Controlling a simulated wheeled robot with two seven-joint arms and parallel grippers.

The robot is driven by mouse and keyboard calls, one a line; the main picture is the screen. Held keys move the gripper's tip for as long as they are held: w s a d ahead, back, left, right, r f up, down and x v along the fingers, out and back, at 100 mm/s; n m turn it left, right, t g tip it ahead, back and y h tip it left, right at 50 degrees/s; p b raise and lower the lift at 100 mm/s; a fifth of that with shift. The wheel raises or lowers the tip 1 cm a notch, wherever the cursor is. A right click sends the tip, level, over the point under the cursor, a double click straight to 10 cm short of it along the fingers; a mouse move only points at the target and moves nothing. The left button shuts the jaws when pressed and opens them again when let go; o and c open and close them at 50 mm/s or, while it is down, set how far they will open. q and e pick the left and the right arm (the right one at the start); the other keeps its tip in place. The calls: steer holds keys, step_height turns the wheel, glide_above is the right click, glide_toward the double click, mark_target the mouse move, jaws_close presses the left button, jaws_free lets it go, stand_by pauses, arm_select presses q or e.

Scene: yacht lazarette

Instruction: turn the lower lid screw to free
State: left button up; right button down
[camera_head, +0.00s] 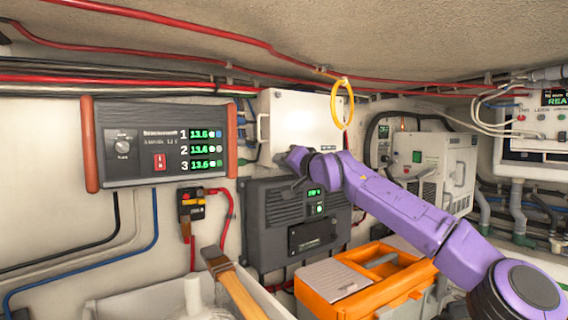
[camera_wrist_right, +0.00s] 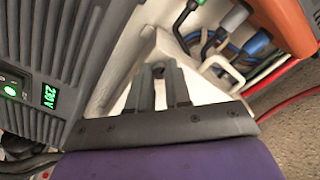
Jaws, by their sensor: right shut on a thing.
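The white junction box (camera_head: 310,115) with its lid is on the wall in the middle of the head view. My right gripper (camera_head: 295,158) is at the lower left part of the box, reaching in from the right. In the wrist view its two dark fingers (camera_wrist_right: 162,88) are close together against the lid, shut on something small. The lower lid screw is hidden by the fingers, so I cannot see how far it is turned. My left gripper is not in view.
A dark grey unit with a green display (camera_head: 293,215) is just below the box. A yellow ring (camera_head: 342,105) hangs in front of the box's right side. A three-row display panel (camera_head: 160,150) is to the left. An orange toolbox (camera_head: 365,285) and a wooden handle (camera_head: 238,285) are below.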

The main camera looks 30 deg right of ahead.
steer(key=shift+r, duration=0.15)
steer(key=c, duration=1.1)
jaws_free()
steer(key=shift+o, duration=0.2)
steer(key=shift+w, duration=0.1)
steer(key=s+d+b, duration=0.1)
steer(key=s+b, duration=0.4)
steer(key=s, duration=0.5)
steer(key=shift+s+d, duration=0.2)
steer(key=shift+f, duration=0.2)
